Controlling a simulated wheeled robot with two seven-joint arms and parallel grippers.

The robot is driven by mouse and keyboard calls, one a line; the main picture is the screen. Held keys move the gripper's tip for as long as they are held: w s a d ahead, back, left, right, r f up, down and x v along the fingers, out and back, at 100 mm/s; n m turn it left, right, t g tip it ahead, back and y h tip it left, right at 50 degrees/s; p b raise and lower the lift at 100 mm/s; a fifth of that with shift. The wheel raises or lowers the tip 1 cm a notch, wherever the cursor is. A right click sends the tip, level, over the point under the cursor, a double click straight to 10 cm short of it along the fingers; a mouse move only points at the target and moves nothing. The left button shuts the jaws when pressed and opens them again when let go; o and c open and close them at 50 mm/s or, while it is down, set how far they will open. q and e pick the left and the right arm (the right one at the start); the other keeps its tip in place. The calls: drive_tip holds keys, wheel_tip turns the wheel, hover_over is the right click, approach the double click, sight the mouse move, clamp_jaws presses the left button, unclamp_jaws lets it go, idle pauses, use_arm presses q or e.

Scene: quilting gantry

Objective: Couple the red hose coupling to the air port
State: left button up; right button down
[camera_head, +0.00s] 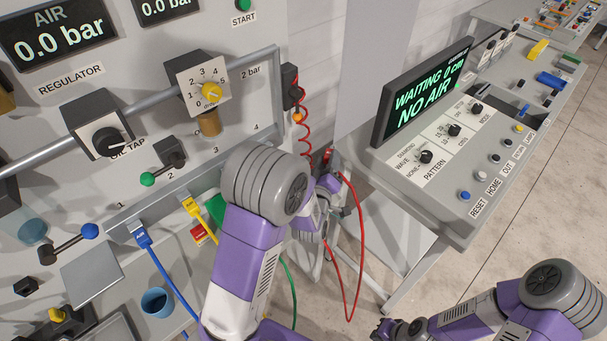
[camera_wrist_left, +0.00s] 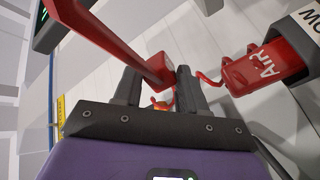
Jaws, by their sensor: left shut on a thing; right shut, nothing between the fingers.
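My left gripper (camera_wrist_left: 158,80) is shut on a red block (camera_wrist_left: 160,66) at the end of a red hose (camera_wrist_left: 105,38), which I take for the red hose coupling. The hose runs from it to the upper left in the left wrist view. Just right of the fingers, apart from them, is a red fitting lettered "Air" (camera_wrist_left: 262,72), by a white label; I take it for the air port. In the head view my left gripper (camera_head: 326,163) is small and partly hidden by my arm, and the hose (camera_head: 350,310) hangs in a loop. My right gripper (camera_head: 381,328) is shut, empty, low at right.
A coiled red hose (camera_head: 304,125) hangs from the regulator panel (camera_head: 262,95). A console (camera_head: 440,190) with a screen reading "NO AIR" (camera_head: 425,95) stands to the right. Blue (camera_head: 142,238) and yellow (camera_head: 191,207) couplings sit low on the panel. Open floor lies beyond the console.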

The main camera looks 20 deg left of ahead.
use_arm(q)
drive_tip(key=s+a+n+g+y+p, duration=0.1)
drive_tip(key=s+a+n+g+y, duration=0.3)
drive_tip(key=s+n+g+y, duration=0.3)
drive_tip(key=shift+s+a+f+n+g+y+p, duration=0.35)
drive_tip(key=shift+n+g+y, duration=1.7)
drive_tip(key=shift+y, duration=1.05)
drive_tip(key=shift+d+r, duration=0.1)
drive_tip(key=shift+d, duration=0.05)
drive_tip(key=shift+x, duration=2.9)
drive_tip(key=shift+b+x, duration=0.3)
drive_tip(key=shift+x, duration=1.15)
drive_tip(key=o, duration=1.3)
drive_tip(key=shift+c, duration=0.2)
drive_tip(key=shift+d, duration=0.1)
drive_tip(key=v, duration=0.7)
drive_tip(key=shift+s+d+p, duration=0.15)
drive_tip(key=shift+d+p, duration=0.1)
drive_tip(key=shift+p, duration=0.2)
